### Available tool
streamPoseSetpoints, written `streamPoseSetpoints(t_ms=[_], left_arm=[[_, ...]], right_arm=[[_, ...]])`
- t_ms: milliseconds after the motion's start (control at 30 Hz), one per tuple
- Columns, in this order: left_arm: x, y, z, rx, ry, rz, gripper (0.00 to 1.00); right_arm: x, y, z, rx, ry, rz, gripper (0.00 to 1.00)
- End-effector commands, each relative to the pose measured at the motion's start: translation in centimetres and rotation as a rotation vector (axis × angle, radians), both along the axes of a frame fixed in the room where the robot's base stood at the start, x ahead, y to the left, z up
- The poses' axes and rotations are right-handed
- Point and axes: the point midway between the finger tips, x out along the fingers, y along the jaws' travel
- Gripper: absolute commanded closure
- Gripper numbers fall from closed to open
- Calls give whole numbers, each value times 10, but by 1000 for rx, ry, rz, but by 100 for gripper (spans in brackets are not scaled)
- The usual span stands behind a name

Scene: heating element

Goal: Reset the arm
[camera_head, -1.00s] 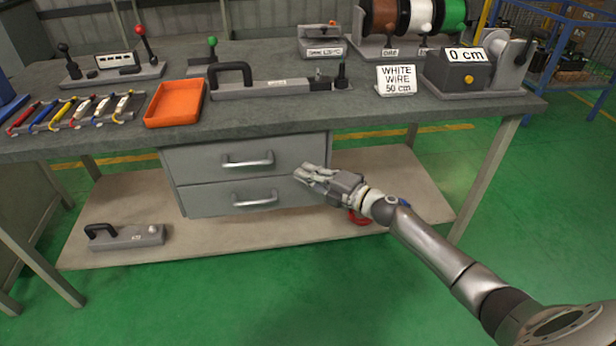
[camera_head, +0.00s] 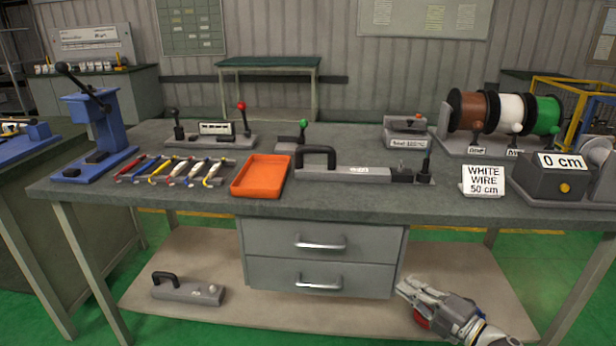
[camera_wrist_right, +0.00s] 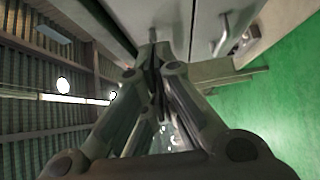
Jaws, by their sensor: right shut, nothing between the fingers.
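My right gripper (camera_head: 412,288) is low at the lower right of the head view, in front of the right end of the grey drawer unit (camera_head: 320,257) and below the tabletop. It is shut and empty. In the right wrist view its fingers (camera_wrist_right: 155,70) meet, with a drawer handle (camera_wrist_right: 228,38) beyond them to the right. Part of my right arm is cut off by the bottom edge of the head view. My left arm is not in view.
The workbench (camera_head: 130,200) carries an orange tray (camera_head: 261,176), several tools, a black-handled device (camera_head: 345,173), wire spools (camera_head: 510,110), a "WHITE WIRE 50 cm" sign (camera_head: 484,180) and a "0 cm" box (camera_head: 560,177). Another handled device (camera_head: 188,291) lies on the lower shelf. Green floor is clear in front.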

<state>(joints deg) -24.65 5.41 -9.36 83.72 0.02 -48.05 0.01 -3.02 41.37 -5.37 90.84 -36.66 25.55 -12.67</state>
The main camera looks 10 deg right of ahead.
Motion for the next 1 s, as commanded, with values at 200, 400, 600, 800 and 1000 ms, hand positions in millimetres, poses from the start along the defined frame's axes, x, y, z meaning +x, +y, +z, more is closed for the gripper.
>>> streamPoseSetpoints(t_ms=[200,400,600,800,1000], left_arm=[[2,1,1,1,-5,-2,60],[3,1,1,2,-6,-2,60],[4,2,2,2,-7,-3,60],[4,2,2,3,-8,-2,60],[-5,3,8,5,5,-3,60]], right_arm=[[-11,-14,-84,251,222,-274,100],[-75,-14,-221,548,605,-666,100],[-174,23,-326,727,973,-970,100],[-270,76,-384,819,1284,-1186,100],[-342,115,-399,843,1499,-1323,100]])
